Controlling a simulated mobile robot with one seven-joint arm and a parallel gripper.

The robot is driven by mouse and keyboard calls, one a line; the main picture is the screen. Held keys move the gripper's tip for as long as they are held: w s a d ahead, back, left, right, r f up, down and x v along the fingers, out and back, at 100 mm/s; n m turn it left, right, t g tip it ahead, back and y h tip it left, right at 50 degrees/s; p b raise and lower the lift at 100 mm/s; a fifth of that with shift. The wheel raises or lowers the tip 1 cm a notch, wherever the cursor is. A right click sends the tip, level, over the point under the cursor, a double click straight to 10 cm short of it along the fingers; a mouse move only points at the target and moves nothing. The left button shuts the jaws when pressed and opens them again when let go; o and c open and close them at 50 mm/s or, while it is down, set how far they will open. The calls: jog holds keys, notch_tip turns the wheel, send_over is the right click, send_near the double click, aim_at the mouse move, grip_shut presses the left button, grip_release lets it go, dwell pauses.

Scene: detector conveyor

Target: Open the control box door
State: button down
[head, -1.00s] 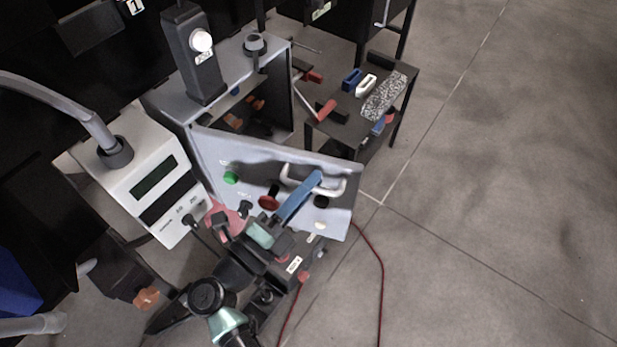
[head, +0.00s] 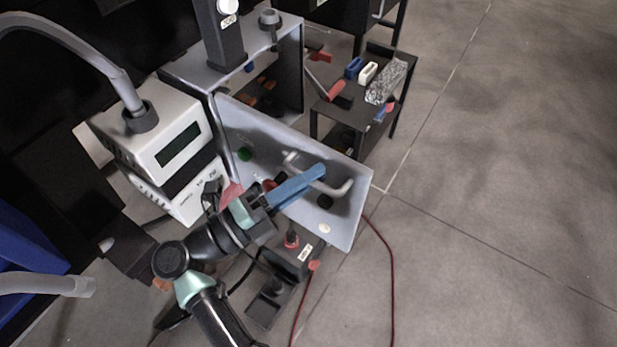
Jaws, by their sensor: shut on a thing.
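The control box (head: 232,62) is a grey cabinet, with its dark inside showing behind the door. Its light grey door (head: 262,128) stands partly open, hinged on the left and swung out toward me. A pale bar handle (head: 337,189) is on the door's front, beside a green button (head: 244,154) and a black knob (head: 324,202). My gripper (head: 318,174), with blue fingers, is shut on the handle near its middle. The fingers hide part of the handle and of a red button behind them.
A white instrument with a display (head: 178,146) stands close to the left of the door. A black side table (head: 326,116) with small parts is behind the door. A red cable (head: 388,262) lies on the floor. Open floor fills the right.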

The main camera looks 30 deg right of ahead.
jog(key=c, duration=1.2)
grip_release()
jog(key=shift+w, duration=0.1)
jog(key=shift+o, duration=0.2)
jog(key=s+a+f+b, duration=0.1)
jog(key=a+f+b, duration=0.1)
jog(key=a, duration=1)
jog(key=shift+a+b, duration=0.3)
jog(key=shift+b, duration=0.15)
jog(key=shift+f, duration=0.1)
